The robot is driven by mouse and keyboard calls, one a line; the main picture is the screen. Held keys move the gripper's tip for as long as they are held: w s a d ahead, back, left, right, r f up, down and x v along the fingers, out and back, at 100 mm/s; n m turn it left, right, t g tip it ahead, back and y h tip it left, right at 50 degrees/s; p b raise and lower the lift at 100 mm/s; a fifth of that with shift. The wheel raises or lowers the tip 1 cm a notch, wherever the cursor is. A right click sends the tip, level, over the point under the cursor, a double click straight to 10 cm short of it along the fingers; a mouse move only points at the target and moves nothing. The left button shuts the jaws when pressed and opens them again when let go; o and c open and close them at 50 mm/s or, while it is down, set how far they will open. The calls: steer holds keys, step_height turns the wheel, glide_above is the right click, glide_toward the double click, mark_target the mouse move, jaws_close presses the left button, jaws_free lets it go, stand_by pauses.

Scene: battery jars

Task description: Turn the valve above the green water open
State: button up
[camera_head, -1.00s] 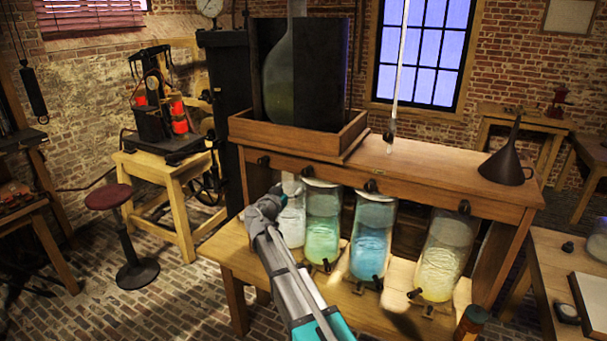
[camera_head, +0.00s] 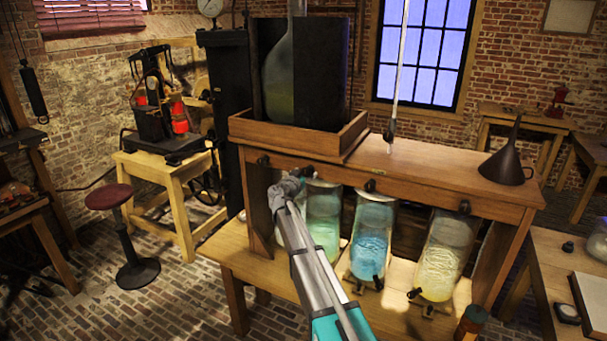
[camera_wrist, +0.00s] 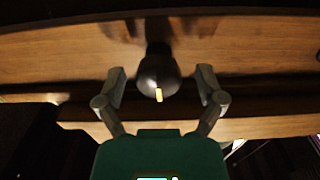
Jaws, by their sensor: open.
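The jar of green water (camera_head: 323,215) stands under the wooden bench rail, partly hidden by my arm. A dark valve knob (camera_head: 308,171) shows on the rail above it, right by my gripper (camera_head: 300,177). In the wrist view a dark round valve knob (camera_wrist: 158,70) with a short yellow mark at its lower edge sits between the two fingers of my gripper (camera_wrist: 161,84). The fingers are open, one on each side of the knob, with a gap showing on both sides. The yellow mark points down in that view.
The blue jar (camera_head: 372,240) and the yellow jar (camera_head: 440,258) stand to the right, with spouts low at the front. Other valve knobs are on the rail at left (camera_head: 263,160) and right (camera_head: 464,207). A dark funnel (camera_head: 507,160) stands on the bench top.

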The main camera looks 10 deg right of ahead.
steer(key=shift+w+d, duration=0.15)
steer(key=shift+w, duration=0.1)
